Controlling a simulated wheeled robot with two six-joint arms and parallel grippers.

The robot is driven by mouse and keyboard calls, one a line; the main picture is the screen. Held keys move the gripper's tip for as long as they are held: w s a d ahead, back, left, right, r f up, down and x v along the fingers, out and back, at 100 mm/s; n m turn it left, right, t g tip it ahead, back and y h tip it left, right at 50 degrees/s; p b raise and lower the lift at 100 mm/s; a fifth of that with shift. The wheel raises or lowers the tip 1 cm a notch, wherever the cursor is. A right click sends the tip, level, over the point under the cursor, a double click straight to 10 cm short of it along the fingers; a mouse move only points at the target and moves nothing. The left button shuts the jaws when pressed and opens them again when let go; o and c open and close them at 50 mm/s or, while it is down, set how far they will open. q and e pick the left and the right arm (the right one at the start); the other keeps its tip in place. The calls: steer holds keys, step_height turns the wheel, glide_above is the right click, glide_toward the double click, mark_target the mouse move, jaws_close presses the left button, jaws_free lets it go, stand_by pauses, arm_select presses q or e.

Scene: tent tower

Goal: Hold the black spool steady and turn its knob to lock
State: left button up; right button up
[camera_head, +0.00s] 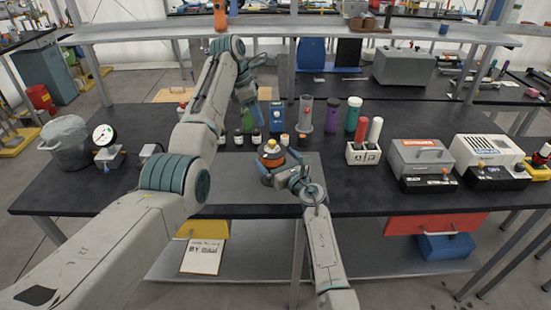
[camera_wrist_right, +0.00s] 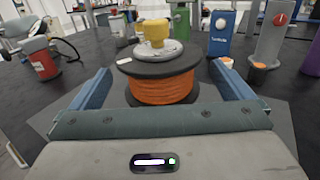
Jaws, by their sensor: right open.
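The black spool (camera_head: 270,161) stands upright on a grey mat on the table. In the right wrist view the spool (camera_wrist_right: 158,69) has black flanges, orange winding and a yellow knob (camera_wrist_right: 155,31) on top. The knob (camera_head: 271,147) also shows in the head view. My right gripper (camera_head: 274,172) is open, with its blue fingers on either side of the spool; in the right wrist view the gripper (camera_wrist_right: 162,78) shows gaps beside the winding. My left gripper (camera_head: 248,112) points down behind and left of the spool, above the table. Its finger opening is too small to tell.
Small bottles (camera_head: 257,137), a blue box (camera_head: 277,113) and a clear-topped grey column (camera_head: 304,115) stand behind the spool. A white rack (camera_head: 363,154) with red and white tubes is to the right. A pressure gauge (camera_head: 104,134) stands at left. The mat (camera_head: 225,185) has free room.

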mark_target(271, 141)
steer(key=shift+w+a, duration=0.25)
steer(key=shift+w, duration=0.3)
steer(key=c, duration=1.3)
arm_select(q)
steer(key=shift+o, duration=0.8)
arm_select(e)
steer(key=shift+c, duration=0.3)
arm_select(q)
steer(key=shift+n+t, duration=0.3)
steer(key=shift+n, duration=0.3)
steer(key=x, duration=0.9)
steer(key=shift+s+f, duration=0.25)
steer(key=shift+s, duration=0.1)
jaws_close()
